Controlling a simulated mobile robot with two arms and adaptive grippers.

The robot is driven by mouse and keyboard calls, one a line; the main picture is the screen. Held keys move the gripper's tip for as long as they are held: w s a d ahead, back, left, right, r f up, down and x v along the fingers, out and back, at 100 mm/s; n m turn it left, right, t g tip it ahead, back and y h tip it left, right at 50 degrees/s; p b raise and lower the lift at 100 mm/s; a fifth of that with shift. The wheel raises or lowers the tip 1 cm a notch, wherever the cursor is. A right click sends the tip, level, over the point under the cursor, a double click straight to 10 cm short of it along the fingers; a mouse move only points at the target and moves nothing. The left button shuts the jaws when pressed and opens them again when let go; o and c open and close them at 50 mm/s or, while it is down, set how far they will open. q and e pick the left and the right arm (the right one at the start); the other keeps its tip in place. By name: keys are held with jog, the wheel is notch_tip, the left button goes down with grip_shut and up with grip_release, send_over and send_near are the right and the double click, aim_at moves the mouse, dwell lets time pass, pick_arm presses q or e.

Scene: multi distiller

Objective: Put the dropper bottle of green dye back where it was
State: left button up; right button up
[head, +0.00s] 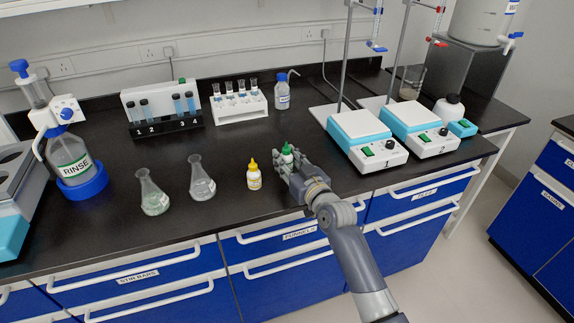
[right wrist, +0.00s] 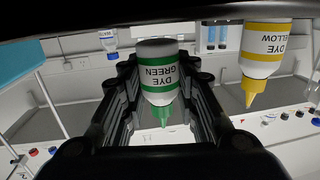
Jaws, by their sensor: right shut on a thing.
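The green dye dropper bottle (head: 287,154), white with a green cap, is between the fingers of my right gripper (head: 290,168) near the front of the black bench. In the right wrist view the bottle (right wrist: 159,75) appears upside down with its label readable as GREEN DYE, and my right gripper's fingers (right wrist: 160,105) lie on both sides of it. In the head view it looks upright; its base is hidden by the fingers, so I cannot tell whether it touches the bench. My left gripper is not in view.
The yellow dye bottle (head: 254,177) stands just left of the green one. Two flasks (head: 152,194) (head: 201,180) are farther left. Hotplate 1 (head: 366,137) is to the right. A vial rack (head: 238,105) and a small bottle (head: 282,94) stand behind. Bench between is clear.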

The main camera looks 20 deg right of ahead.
notch_tip(320, 180, down, 2)
jog(key=shift+f, duration=0.15)
jog(key=o, duration=0.8)
jog(key=s+d+r, duration=0.1)
jog(key=s+d, duration=0.1)
jog(key=s, duration=1)
